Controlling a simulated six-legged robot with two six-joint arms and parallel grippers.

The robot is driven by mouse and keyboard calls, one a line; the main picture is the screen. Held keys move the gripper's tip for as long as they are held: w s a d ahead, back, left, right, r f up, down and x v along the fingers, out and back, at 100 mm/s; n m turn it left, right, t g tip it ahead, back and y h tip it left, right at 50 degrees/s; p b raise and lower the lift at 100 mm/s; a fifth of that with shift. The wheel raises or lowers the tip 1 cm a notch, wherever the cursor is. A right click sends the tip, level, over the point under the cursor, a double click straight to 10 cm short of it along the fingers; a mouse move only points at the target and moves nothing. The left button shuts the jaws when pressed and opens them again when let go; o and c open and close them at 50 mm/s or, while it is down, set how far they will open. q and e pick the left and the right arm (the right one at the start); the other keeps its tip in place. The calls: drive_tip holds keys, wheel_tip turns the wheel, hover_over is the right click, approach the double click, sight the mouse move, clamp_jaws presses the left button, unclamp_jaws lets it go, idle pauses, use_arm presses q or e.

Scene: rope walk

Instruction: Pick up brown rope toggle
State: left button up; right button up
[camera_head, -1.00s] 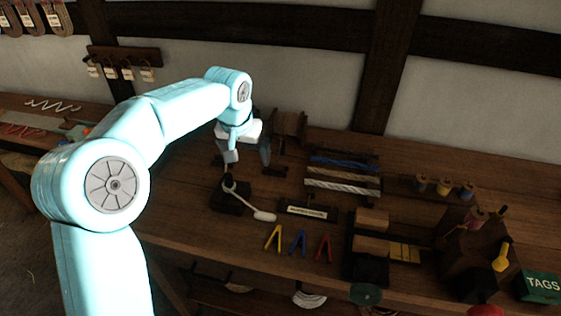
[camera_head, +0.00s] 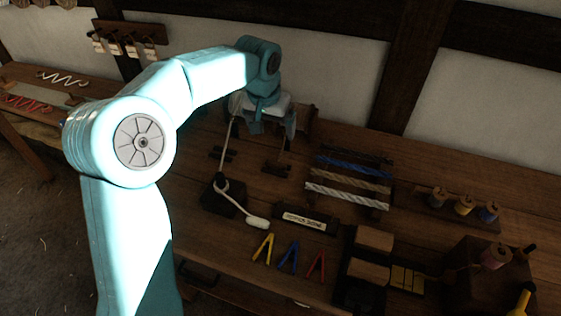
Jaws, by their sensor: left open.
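A pale rope loops at a dark block (camera_head: 222,197) on the bench and ends in a pale, rounded piece (camera_head: 257,223) lying on the wood. I cannot make out a clearly brown toggle; whether this pale piece is the toggle I cannot tell. A thin pale line (camera_head: 229,150) rises from the block towards my left gripper (camera_head: 262,127). My left gripper is open, above and behind the block, its fingers partly in shadow. I cannot tell whether the line touches it. My right gripper is out of view.
Several rope lengths (camera_head: 347,188) lie on a rack to the right of the gripper. A label block (camera_head: 304,219) and yellow, blue and red V-shaped pieces (camera_head: 288,256) lie in front. Thread spools (camera_head: 463,205) stand at the right. A wall (camera_head: 500,100) rises behind.

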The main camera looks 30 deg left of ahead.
use_arm(q)
hover_over(276, 162)
drive_tip(key=s, duration=0.2)
drive_tip(key=x, duration=0.3)
drive_tip(key=s+x, duration=0.1)
drive_tip(key=x, duration=0.2)
drive_tip(key=s+d+x, duration=0.1)
drive_tip(key=x, duration=0.2)
drive_tip(key=shift+f+p, duration=0.3)
drive_tip(key=shift+f, duration=0.55)
drive_tip(key=p+x, duration=0.1)
drive_tip(key=x, duration=0.3)
drive_tip(key=shift+f, duration=0.45)
drive_tip(key=shift+w, duration=0.1)
drive_tip(key=c, duration=1.1)
